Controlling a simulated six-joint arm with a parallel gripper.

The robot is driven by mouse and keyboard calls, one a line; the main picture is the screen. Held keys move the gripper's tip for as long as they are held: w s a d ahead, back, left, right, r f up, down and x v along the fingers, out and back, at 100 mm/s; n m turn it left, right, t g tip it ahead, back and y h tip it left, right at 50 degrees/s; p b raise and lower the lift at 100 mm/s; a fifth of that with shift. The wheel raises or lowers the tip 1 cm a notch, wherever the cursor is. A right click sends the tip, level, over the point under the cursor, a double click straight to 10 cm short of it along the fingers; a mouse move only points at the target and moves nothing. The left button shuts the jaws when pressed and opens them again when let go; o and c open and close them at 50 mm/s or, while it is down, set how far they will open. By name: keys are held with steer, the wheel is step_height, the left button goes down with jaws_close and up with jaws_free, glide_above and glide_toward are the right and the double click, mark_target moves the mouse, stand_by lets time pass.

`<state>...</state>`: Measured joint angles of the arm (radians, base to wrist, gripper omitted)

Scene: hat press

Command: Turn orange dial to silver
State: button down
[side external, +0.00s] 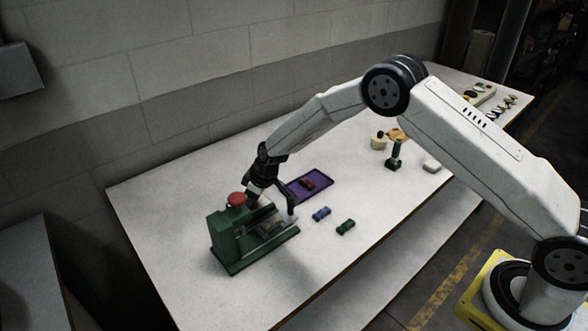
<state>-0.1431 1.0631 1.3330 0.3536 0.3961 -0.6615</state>
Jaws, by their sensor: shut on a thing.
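A green press (228,245) stands near the left end of the table, with a round red-orange knob (237,198) on its top. I cannot make out a separate orange dial or a silver mark at this size. My gripper (272,212) points down over the right part of the press, just right of the knob. One dark finger shows on the right; the other is partly hidden by the press. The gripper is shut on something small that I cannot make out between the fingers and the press.
A purple tray (322,180) with a red toy car (307,184) lies behind the gripper. A blue car (321,214) and a green car (345,227) lie to the right. A green stand (394,158) is farther back. The table's front left is clear.

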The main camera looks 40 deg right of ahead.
steer(key=shift+m+h, duration=0.4)
steer(key=shift+m, duration=0.6)
steer(key=shift+a+m+t+h, duration=0.1)
steer(key=shift+m+t+h, duration=0.4)
steer(key=shift+m, duration=1.4)
steer(key=shift+m+h, duration=0.3)
steer(key=shift+h, duration=0.1)
steer(key=shift+g, duration=0.3)
steer(key=shift+c, duration=1.6)
jaws_free()
steer(key=shift+r, duration=0.1)
steer(key=v, duration=0.7)
steer(key=shift+s+r, duration=0.25)
